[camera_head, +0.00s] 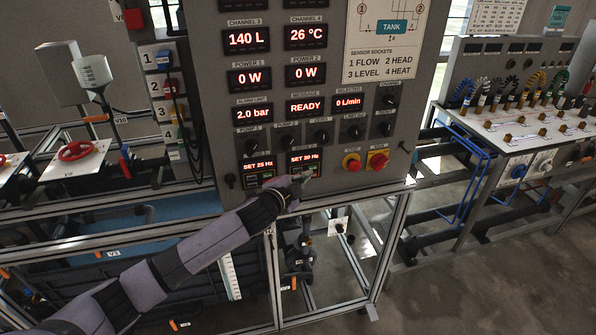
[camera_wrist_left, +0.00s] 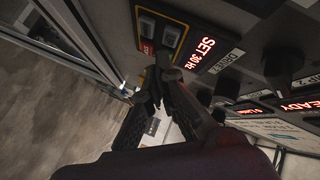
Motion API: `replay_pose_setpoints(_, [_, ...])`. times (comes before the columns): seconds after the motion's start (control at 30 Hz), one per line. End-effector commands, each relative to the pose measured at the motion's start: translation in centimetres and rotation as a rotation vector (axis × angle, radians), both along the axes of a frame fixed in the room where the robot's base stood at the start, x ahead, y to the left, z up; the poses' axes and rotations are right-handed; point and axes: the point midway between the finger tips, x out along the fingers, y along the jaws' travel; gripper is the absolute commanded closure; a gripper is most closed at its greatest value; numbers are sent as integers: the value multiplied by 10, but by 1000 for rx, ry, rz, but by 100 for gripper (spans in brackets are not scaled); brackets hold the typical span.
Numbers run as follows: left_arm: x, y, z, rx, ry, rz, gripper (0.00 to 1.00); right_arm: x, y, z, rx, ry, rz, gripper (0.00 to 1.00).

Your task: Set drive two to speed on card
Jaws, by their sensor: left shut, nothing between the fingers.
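The drive two display (camera_head: 305,157) on the grey control panel reads SET 30 Hz in red. It also shows in the left wrist view (camera_wrist_left: 204,53), beside a label that seems to read DRIVE 2. The speed card cannot be made out. My right gripper is out of view.
The drive one display (camera_head: 258,164) reads SET 25 Hz, left of drive two. Several black knobs (camera_head: 320,135) are above. Concrete floor (camera_head: 450,280) is open at lower right.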

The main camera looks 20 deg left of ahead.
Motion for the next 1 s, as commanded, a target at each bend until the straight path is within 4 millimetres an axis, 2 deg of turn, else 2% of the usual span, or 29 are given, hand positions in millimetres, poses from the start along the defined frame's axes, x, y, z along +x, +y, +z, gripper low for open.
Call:
replay_pose_setpoints(0.73, [0,0,0,0,0,0,100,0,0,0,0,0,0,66])
replay_pose_setpoints(1.0, [7,4,1,0,0,0,100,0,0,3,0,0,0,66])
